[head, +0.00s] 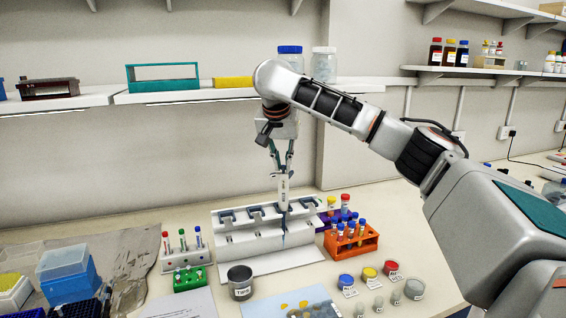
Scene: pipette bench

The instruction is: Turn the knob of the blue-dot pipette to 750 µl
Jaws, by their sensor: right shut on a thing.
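A white pipette (284,193) stands upright in the white pipette stand (232,249), in the right half of its row of dark slots. Its lower tip shows dark against the stand's front. My right gripper (283,172) points straight down over it and is shut on the knob at its top. The fingers hide most of the knob. The volume reading and any blue dot are too small to tell. I see no other pipette in the stand. My left gripper is not in view.
An orange tube rack (352,248) and a purple rack stand close right of the stand. Lidded jars (346,281) are at front right. A shelf (190,95) runs behind my arm.

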